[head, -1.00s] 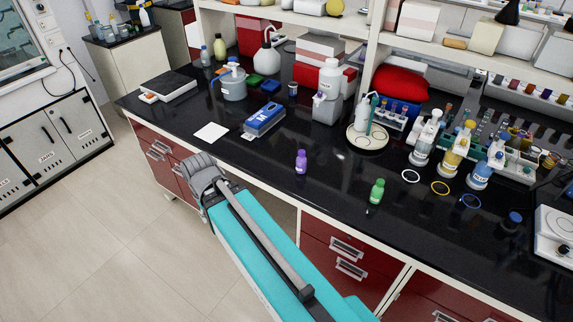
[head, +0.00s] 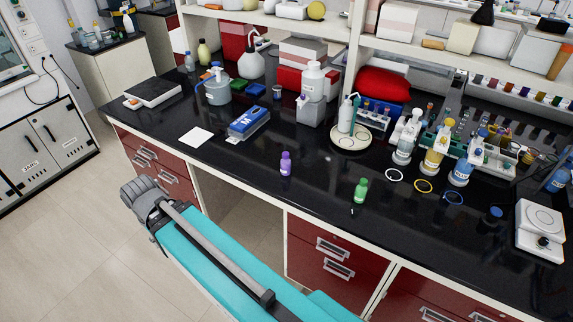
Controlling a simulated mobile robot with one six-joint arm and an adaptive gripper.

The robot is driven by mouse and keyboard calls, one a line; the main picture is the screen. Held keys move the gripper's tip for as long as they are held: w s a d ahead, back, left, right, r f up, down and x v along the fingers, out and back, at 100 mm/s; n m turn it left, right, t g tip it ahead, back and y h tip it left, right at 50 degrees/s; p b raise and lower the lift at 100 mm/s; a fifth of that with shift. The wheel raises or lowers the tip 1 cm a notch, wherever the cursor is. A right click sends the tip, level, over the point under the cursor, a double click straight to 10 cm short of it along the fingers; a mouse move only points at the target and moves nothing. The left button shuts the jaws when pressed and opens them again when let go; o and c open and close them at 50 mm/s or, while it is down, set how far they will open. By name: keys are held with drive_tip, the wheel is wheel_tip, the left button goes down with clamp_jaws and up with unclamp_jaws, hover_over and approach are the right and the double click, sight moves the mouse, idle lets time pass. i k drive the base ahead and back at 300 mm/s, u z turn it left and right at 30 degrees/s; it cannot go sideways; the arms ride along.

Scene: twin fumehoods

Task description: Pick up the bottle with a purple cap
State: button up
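The small purple bottle with a purple cap (head: 285,163) stands upright on the black bench top (head: 250,165), near its front edge. My teal and grey arm (head: 215,255) reaches up from the bottom of the head view. Its grey joint (head: 147,200) is in front of the bench, left of and lower than the bottle in the picture. My gripper does not show in this view. Nothing is seen touching the bottle.
A green bottle (head: 361,190) stands right of the purple one. A blue box (head: 249,122) and a white sheet (head: 196,137) lie to its left. Coloured rings, including a yellow one (head: 423,186), and wash bottles are farther right. The bench around the purple bottle is clear.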

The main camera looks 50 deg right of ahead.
sight(285, 164)
drive_tip(key=z, duration=0.05)
drive_tip(key=k, duration=1.6)
drive_tip(key=z, duration=0.9)
drive_tip(key=i, duration=1)
